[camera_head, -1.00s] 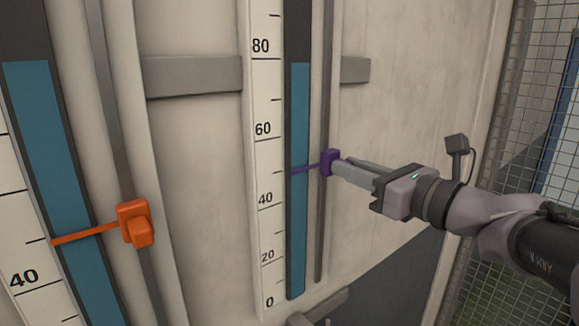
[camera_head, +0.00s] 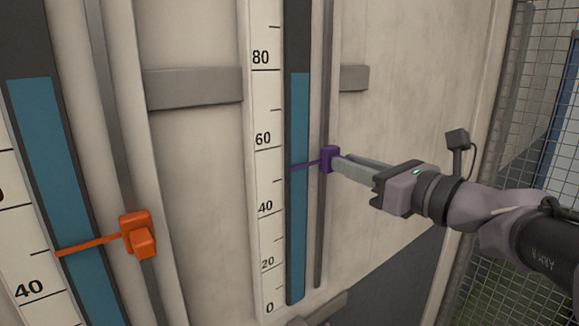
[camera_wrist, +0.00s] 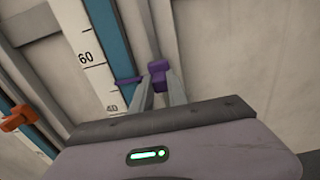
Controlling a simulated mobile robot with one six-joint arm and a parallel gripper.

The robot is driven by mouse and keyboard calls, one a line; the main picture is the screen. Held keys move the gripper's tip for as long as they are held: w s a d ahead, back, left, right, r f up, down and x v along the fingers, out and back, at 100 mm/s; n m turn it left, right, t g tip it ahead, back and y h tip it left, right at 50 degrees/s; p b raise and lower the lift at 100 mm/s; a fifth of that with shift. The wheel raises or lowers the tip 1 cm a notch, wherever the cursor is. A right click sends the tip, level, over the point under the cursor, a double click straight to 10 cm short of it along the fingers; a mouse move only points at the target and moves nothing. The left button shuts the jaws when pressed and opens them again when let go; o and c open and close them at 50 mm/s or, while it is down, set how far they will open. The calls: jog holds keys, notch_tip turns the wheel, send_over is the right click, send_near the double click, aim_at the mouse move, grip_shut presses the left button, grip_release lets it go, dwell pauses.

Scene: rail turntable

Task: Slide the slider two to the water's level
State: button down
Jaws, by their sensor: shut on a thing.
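A purple slider (camera_head: 331,158) with a thin pointer sits on the rail (camera_head: 326,90) of the right-hand gauge. Its pointer reaches across the blue water column (camera_head: 299,220), between the 40 and 60 marks, a little above halfway. The water's top edge is well above it, close under the 80 mark. My gripper (camera_head: 342,166) reaches in from the right and is shut on the purple slider. The wrist view also shows the slider (camera_wrist: 158,73) at the fingertips. The number of the slider is not shown.
An orange slider (camera_head: 138,236) sits on the left gauge's rail (camera_head: 115,100), its pointer below that gauge's water top (camera_head: 28,85). Grey crossbars (camera_head: 195,88) run behind the rails. A wire mesh fence (camera_head: 530,110) stands at the right.

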jog(key=p, duration=1)
send_near(329, 71)
jog(key=x, duration=0.3)
jog(key=shift+w+a, duration=0.15)
jog(key=shift+w, duration=0.05)
jog(key=c, duration=1.4)
grip_release()
jog(key=shift+c, duration=0.2)
jog(key=shift+o, duration=0.8)
jog(key=shift+w+a, duration=0.15)
jog(key=shift+w, duration=0.1)
jog(key=shift+s, duration=0.15)
jog(key=b+v, duration=0.5)
jog(key=v, duration=1.2)
jog(key=shift+b, duration=0.35)
